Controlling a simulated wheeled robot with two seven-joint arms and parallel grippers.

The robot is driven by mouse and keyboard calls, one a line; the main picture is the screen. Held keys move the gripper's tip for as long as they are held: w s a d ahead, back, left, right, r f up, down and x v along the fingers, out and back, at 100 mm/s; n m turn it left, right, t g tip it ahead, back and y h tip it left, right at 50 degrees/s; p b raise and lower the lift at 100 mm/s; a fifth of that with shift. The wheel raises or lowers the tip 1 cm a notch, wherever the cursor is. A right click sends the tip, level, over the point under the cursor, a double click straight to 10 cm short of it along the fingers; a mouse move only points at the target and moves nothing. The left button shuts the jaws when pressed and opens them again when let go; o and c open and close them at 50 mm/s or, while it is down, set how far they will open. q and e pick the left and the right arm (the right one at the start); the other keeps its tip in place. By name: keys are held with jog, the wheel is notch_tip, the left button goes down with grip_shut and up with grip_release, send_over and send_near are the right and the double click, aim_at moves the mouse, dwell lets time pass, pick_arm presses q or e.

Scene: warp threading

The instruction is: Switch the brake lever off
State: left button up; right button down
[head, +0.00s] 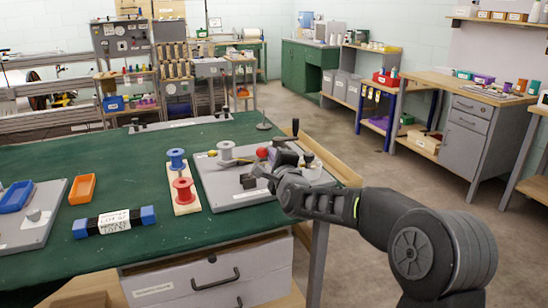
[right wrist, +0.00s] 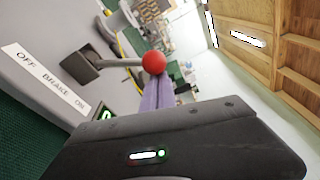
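The brake lever, with a red ball knob (head: 263,153), stands on a grey plate (head: 258,198) near the right edge of the green table. In the right wrist view its grey rod runs from a dark block to the red ball (right wrist: 154,62). A white label (right wrist: 45,85) beside it reads OFF, BRAKE, ON. My right gripper (head: 274,158) is close to the knob. In the right wrist view its lavender fingers (right wrist: 159,92) look together and empty, just beside the ball; contact cannot be told. My left gripper is not in view.
An orange tray (head: 82,189) and a blue-ended labelled bar (head: 114,222) lie farther left. Green tabletop between them is clear.

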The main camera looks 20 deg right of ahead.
jog(key=shift+a+r, duration=0.15)
jog(key=shift+a, duration=0.05)
jog(key=shift+a+r+n, duration=0.3)
jog(key=shift+a+n, duration=0.25)
jog(key=shift+n, duration=0.15)
jog(key=shift+a+r+n, duration=0.3)
jog(key=shift+a+n, duration=0.2)
jog(key=shift+n, duration=0.2)
jog(key=a+n+t+b, duration=0.1)
jog(key=a+n+b, duration=0.1)
jog(key=a+n, duration=0.5)
jog(key=shift+a+r+n, duration=0.25)
jog(key=shift+r+n, duration=0.05)
jog(key=shift+a+f, duration=0.1)
jog(key=shift+a, duration=0.05)
